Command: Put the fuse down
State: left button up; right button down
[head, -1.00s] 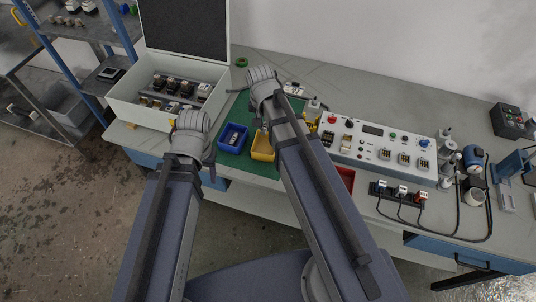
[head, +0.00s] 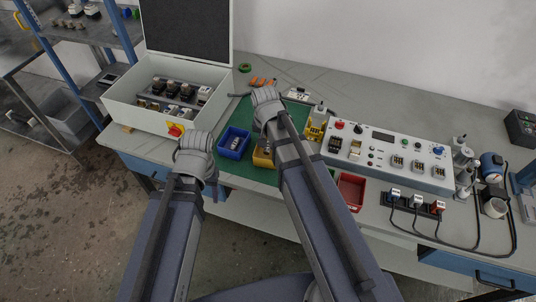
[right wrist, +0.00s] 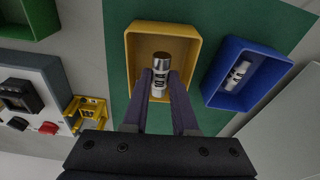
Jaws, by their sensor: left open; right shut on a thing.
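My right gripper (right wrist: 160,88) is shut on a silver fuse with a printed white label (right wrist: 161,72). In the right wrist view the fuse is framed by the yellow bin (right wrist: 133,60); I cannot tell whether it touches the bin's floor. In the head view my right wrist hides much of the yellow bin (head: 260,162), and the fingertips are hard to make out. Another fuse (right wrist: 238,75) lies in the blue bin (right wrist: 268,90) beside it. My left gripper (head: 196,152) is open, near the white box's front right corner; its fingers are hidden.
The open white box (head: 125,107) with its fuse holders stands at the left. A control panel (head: 365,155), a red bin (head: 351,191) and plugs with cables (head: 418,203) are to the right. The green mat (head: 228,178) lies under the blue and yellow bins.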

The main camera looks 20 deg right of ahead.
aim_at(268, 146)
jog(key=shift+f+b, duration=1.8)
jog(key=shift+b, duration=0.05)
jog(key=shift+f, duration=0.15)
jog(key=c, duration=0.7)
grip_release()
jog(key=r+p, duration=0.4)
jog(key=s+r+p, duration=0.1)
jog(key=r+p, duration=0.3)
jog(key=a+r+p, duration=0.1)
jog(key=r+p, duration=0.3)
jog(key=shift+s+r, duration=0.15)
jog(key=shift+s, duration=0.15)
jog(key=s+a+n+g, duration=0.1)
jog(key=s+a+n, duration=0.8)
jog(key=s, duration=0.3)
jog(key=shift+s+a+g, duration=0.15)
jog(key=shift+s+g, duration=0.05)
jog(key=shift+g, duration=0.2)
